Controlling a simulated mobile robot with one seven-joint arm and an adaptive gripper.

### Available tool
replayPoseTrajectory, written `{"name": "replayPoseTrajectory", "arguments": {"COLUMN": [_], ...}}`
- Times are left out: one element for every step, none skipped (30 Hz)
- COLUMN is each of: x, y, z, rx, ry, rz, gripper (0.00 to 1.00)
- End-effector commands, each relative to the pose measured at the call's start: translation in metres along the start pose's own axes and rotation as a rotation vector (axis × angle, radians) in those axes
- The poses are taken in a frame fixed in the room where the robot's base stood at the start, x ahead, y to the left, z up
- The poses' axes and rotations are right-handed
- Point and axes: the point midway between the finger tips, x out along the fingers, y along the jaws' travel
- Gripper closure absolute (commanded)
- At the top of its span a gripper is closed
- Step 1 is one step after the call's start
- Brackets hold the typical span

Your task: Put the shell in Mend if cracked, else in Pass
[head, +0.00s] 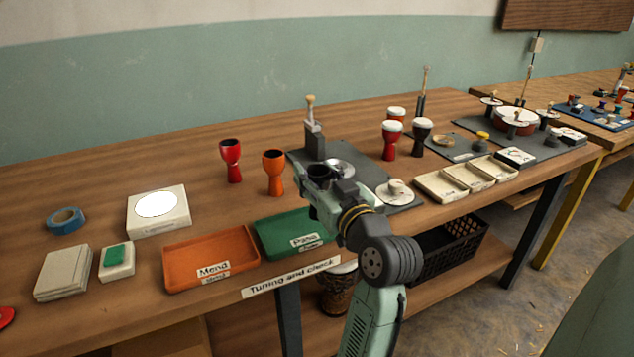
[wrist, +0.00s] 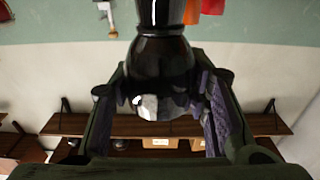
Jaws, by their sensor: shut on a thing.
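My gripper (head: 325,185) is shut on a dark, glossy goblet-shaped shell (wrist: 160,65), held above the table near the grey mat. In the wrist view its rounded end sits between my fingers (wrist: 168,95); a pale glint lies low on it, and I cannot tell whether it is cracked. In the head view the shell (head: 318,171) is small and partly hidden by my gripper. The orange Mend tray (head: 205,252) and the green Pass tray (head: 285,230) lie side by side at the front edge, both empty where visible. My arm is close to the Pass tray's right end.
A red shell (head: 231,160) and an orange shell (head: 273,172) stand behind the trays. A white box with a bright round top (head: 141,222) stands left of them. A grey mat (head: 303,156) with tools lies behind my gripper. Finished drums (head: 391,142) stand farther right.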

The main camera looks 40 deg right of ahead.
Motion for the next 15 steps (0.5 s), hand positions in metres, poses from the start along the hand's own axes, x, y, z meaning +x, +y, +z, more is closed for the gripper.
{"name": "replayPoseTrajectory", "arguments": {"x": [-0.001, -0.001, -0.002, -0.002, -0.002, -0.002, -0.002, -0.002, -0.002, -0.002, -0.002, -0.002, -0.002, -0.002, -0.002], "y": [0.0, 0.001, 0.001, 0.001, 0.0, 0.0, 0.0, 0.0, 0.0, 0.0, 0.0, 0.0, 0.0, 0.0, 0.0], "z": [0.009, 0.013, 0.017, 0.02, 0.022, 0.024, 0.024, 0.025, 0.024, 0.024, 0.024, 0.024, 0.024, 0.025, 0.026], "rx": [0.004, 0.005, 0.004, 0.004, 0.004, 0.003, 0.002, 0.001, 0.0, 0.0, 0.0, 0.0, 0.0, 0.001, 0.001], "ry": [-0.004, -0.004, -0.003, -0.002, -0.002, -0.001, 0.0, 0.0, 0.0, 0.001, 0.0, 0.0, 0.0, 0.0, 0.0], "rz": [0.002, 0.002, 0.001, 0.002, 0.001, 0.001, 0.001, 0.001, 0.001, 0.001, 0.001, 0.001, 0.001, 0.001, 0.001], "gripper": [0.9, 0.9, 0.9, 0.9, 0.9, 0.9, 0.9, 0.9, 0.9, 0.9, 0.9, 0.9, 0.9, 0.9, 0.9]}}
